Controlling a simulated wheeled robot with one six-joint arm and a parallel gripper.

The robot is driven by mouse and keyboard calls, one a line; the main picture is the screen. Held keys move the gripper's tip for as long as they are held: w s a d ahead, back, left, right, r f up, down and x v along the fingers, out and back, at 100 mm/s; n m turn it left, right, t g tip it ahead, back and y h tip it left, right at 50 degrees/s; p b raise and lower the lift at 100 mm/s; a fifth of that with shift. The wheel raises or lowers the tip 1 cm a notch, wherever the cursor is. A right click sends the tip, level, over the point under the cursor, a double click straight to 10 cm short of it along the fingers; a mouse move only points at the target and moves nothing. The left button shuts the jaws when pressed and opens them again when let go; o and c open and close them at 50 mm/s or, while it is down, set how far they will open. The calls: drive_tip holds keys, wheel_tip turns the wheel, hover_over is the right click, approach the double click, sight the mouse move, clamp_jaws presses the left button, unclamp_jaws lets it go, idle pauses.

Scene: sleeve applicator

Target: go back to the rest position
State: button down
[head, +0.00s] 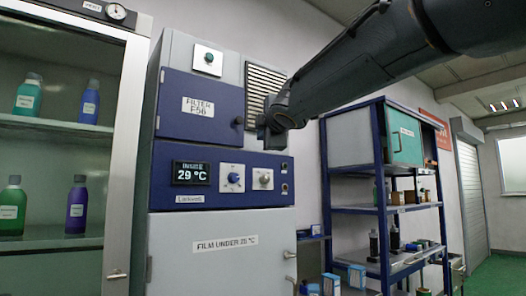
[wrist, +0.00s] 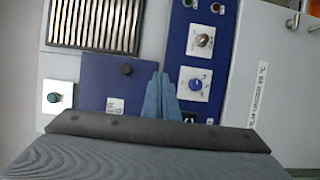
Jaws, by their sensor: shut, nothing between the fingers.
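My arm reaches in from the top right of the head view. My gripper (wrist: 160,78) is shut and empty, its two blue fingers together in the wrist view. In the head view the arm's end is in front of the right part of the sleeve applicator cabinet (head: 215,140), near the edge of its blue filter door (head: 205,112). I cannot tell whether it touches the cabinet. The wrist view shows the filter door (wrist: 125,80), the knob panel (wrist: 200,65) and the vent grille (wrist: 97,22). The display (head: 191,173) reads 29 °C.
A glass-fronted cabinet (head: 120,200) with several bottles stands at the left. A blue shelf rack (head: 385,210) with a teal bin (head: 405,143) and small items stands at the right. A lower door labelled "Film under 25 °C" (head: 222,250) is shut. Green floor (head: 495,275) is free at the far right.

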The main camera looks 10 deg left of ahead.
drive_tip(key=w+d+f+m+g+h, duration=0.1)
drive_tip(key=d+f+m+g+h, duration=0.2)
drive_tip(key=d+f, duration=0.8)
drive_tip(key=w+d+f+m+g+h, duration=0.15)
drive_tip(key=d+f+m, duration=0.35)
drive_tip(key=f, duration=1.3)
drive_tip(key=s+d+f+m+g+h, duration=0.25)
drive_tip(key=s+d+f, duration=0.2)
drive_tip(key=f, duration=0.45)
drive_tip(key=s+d+f+m+g+h, duration=0.15)
drive_tip(key=s+d+f+m, duration=0.3)
drive_tip(key=f, duration=0.45)
drive_tip(key=s+d+f+m+g, duration=0.3)
drive_tip(key=s+d+f+m, duration=0.1)
drive_tip(key=s+f, duration=0.5)
drive_tip(key=s+d+f+m+g, duration=0.3)
drive_tip(key=s+f, duration=0.6)
drive_tip(key=s, duration=0.4)
drive_tip(key=shift+s+d+m+g+y, duration=0.4)
drive_tip(key=shift+d+m+y, duration=0.1)
drive_tip(key=shift+d, duration=0.2)
